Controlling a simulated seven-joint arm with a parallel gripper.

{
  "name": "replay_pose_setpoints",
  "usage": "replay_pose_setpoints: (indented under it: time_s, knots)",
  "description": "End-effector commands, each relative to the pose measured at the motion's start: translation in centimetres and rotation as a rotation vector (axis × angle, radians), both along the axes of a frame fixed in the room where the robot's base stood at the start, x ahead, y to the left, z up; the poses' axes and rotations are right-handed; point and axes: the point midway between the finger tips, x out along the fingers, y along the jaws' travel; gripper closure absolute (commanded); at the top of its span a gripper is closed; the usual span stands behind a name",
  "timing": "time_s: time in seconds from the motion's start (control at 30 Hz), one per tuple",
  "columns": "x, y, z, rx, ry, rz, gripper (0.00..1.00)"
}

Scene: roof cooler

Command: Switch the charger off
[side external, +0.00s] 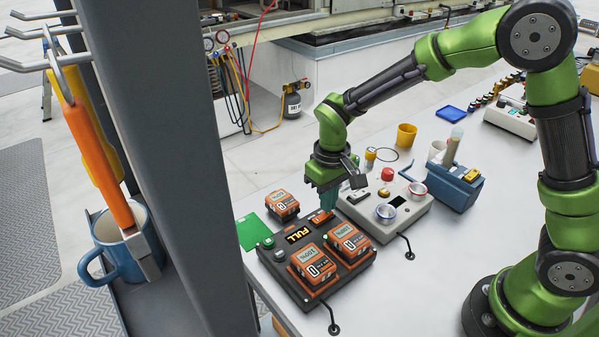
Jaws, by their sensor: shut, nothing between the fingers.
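The charger (302,292) is a dark box on the white bench with two orange battery packs seated on it, a left one (313,265) and a right one (347,241). Its display (298,235) reads "FULL" in yellow. A green round button or lamp (268,243) sits at its left corner, with a pale green knob (279,255) beside it. A small orange part (317,217), perhaps a switch, is at its far edge. My gripper (327,206) is shut and empty, pointing down at the far edge close to this part. I cannot tell whether it touches.
A third orange battery (284,206) lies behind the charger, near a green sheet (253,231). A blue toolbox (452,190) stands farther right. A cable runs off the charger's front.

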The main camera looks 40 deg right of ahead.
Motion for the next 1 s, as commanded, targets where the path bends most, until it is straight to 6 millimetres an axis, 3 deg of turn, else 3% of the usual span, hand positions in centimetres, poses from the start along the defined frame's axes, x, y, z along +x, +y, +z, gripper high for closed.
replay_pose_setpoints:
  time_s: [0.77,1.0]
  knots:
    - [0.0,0.0,-1.2,0.0,0.001,-0.001,1.0]
    - [0.0,0.0,0.0,0.001,-0.002,0.0,1.0]
